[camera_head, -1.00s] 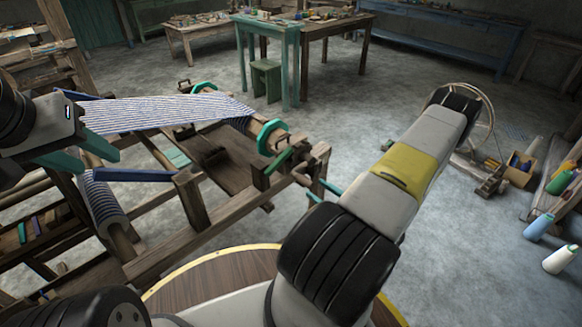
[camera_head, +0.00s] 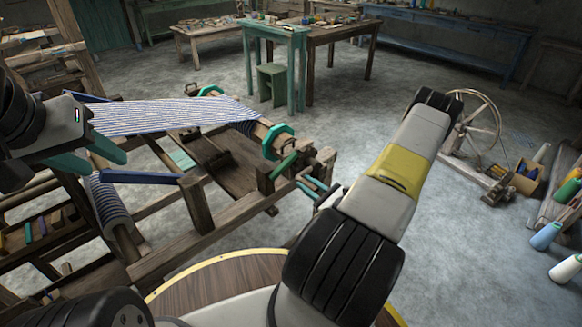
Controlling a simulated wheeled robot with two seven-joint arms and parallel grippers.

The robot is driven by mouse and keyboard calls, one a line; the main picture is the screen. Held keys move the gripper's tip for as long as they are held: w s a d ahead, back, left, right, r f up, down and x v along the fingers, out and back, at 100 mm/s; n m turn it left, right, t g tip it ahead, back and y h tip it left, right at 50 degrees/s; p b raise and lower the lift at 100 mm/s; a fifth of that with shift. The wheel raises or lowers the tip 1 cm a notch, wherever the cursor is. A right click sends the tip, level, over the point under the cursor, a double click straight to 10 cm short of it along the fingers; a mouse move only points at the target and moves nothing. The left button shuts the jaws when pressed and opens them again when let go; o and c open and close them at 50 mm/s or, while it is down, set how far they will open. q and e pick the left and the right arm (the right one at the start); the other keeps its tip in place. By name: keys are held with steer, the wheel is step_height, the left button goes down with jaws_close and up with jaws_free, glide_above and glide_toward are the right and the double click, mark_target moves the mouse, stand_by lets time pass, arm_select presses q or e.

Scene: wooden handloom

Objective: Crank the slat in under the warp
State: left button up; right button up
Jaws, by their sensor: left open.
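The striped blue-and-white warp (camera_head: 170,115) stretches across the loom to the roller (camera_head: 255,128) with teal octagonal end plates (camera_head: 278,141). A wooden crank piece (camera_head: 325,160) shows at the roller's near end. I cannot single out the slat with certainty; a blue strip (camera_head: 140,177) lies across the frame below the warp. My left gripper (camera_head: 98,157) is open and empty, at the warp's left end, its teal fingers pointing right. My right gripper (camera_head: 311,188) is at the loom's right end, just below the crank piece, mostly hidden by my forearm; its grip is unclear.
A green lever (camera_head: 284,165) sits beside the near end plate. A second, striped roll (camera_head: 108,205) lies low at the left. A spinning wheel (camera_head: 480,130) and thread cones (camera_head: 545,235) stand at the right.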

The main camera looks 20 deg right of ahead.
jaws_close()
stand_by(1.1)
